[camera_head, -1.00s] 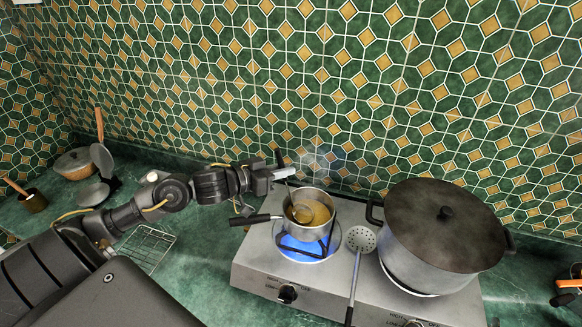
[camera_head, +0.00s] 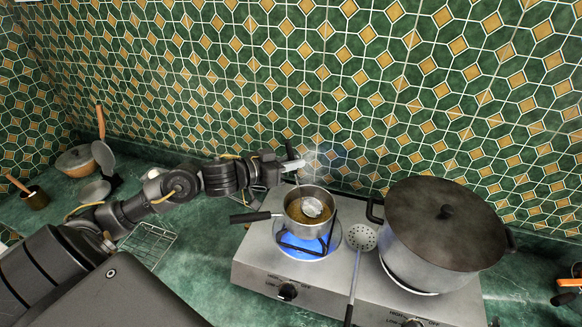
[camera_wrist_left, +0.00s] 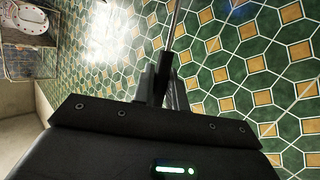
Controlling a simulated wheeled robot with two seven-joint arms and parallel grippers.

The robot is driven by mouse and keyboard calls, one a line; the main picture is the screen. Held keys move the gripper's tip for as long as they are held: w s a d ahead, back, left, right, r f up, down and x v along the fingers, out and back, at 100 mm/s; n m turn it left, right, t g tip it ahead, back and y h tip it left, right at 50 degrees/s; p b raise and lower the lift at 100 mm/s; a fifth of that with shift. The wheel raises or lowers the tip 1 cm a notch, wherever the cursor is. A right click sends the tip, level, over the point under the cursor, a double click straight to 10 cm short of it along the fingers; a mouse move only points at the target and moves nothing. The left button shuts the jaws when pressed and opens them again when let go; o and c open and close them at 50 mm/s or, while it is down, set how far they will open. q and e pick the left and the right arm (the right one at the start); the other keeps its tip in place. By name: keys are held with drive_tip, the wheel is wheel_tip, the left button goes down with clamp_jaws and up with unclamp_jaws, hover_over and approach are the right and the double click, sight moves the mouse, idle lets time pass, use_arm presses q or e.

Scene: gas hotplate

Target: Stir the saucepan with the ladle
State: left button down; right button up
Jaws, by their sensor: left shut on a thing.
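The saucepan (camera_head: 292,228) stands on the left burner in the head view, with its dark handle pointing left and brownish-yellow liquid inside. My left gripper (camera_head: 293,165) is above the saucepan's back rim, shut on the upper part of the ladle. The ladle's bowl (camera_head: 312,207) is inside the saucepan, at the liquid, right of centre. In the left wrist view the ladle's thin shaft (camera_wrist_left: 176,22) rises from between the fingers of the left gripper (camera_wrist_left: 163,85). My right gripper is not in view.
The steel gas hotplate (camera_head: 262,272) has a blue flame under the saucepan. A large lidded pot (camera_head: 430,235) stands on the right burner. A skimmer (camera_head: 361,238) lies between them. A wire rack (camera_head: 150,243) lies on the counter at left. The tiled wall is close behind.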

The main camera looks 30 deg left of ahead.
sight(291, 148)
use_arm(q)
wheel_tip(291, 148, up, 4)
drive_tip(key=shift+r, duration=0.75)
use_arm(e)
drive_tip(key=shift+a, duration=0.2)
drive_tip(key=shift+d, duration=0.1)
